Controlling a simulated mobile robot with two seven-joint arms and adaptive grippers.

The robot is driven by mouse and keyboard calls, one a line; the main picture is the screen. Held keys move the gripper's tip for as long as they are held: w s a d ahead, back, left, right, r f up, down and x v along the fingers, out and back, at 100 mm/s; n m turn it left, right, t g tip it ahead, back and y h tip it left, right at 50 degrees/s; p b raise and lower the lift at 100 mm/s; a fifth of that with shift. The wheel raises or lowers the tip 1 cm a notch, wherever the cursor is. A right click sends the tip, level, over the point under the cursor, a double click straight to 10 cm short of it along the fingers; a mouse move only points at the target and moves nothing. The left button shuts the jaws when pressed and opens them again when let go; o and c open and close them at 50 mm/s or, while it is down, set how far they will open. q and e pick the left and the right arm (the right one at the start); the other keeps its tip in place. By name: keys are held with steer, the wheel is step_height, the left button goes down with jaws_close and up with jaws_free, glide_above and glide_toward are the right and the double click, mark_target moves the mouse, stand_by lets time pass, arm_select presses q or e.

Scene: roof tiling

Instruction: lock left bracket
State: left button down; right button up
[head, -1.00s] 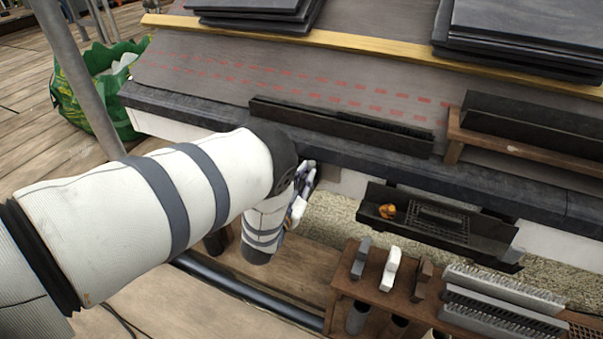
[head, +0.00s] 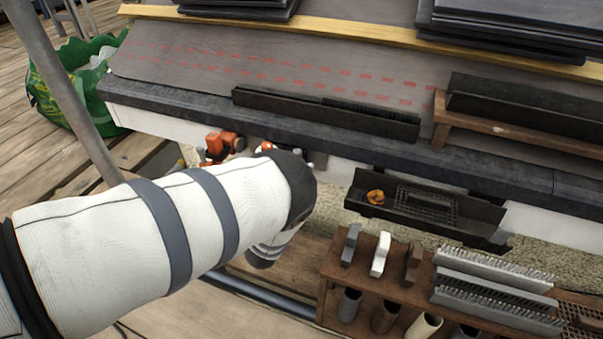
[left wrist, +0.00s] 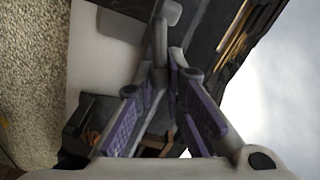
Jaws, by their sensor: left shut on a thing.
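My left gripper (left wrist: 160,75) shows in the left wrist view, its purple-padded fingers closing together at the tips. It is shut on a grey lever-like piece (left wrist: 161,38) against the pale board under the eave; I take this piece as part of the left bracket, but its shape is partly hidden by the fingers. In the head view my left forearm and wrist hide the gripper. Orange and dark fittings (head: 222,145) show under the eave just beyond the wrist; whether these belong to the bracket is unclear. My right gripper is not in view.
A dark gutter tray (head: 420,226) with an orange item (head: 375,197) hangs below the eave (head: 330,143). A wooden rack (head: 395,290) with tools and tubes stands at the front. A green bag (head: 70,85) and a slanted pole (head: 80,110) are at the left.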

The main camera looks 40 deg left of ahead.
arm_select(q)
steer(key=shift+d+f+m+b, duration=0.1)
steer(key=shift+f+m+b, duration=0.35)
steer(key=shift+m, duration=0.6)
steer(key=shift+d+f+m+b, duration=0.1)
steer(key=shift+f+m+b, duration=0.3)
steer(key=shift+m, duration=0.65)
steer(key=shift+f, duration=0.15)
steer(key=c, duration=1.6)
jaws_free()
steer(key=shift+c, duration=0.2)
steer(key=v, duration=1.2)
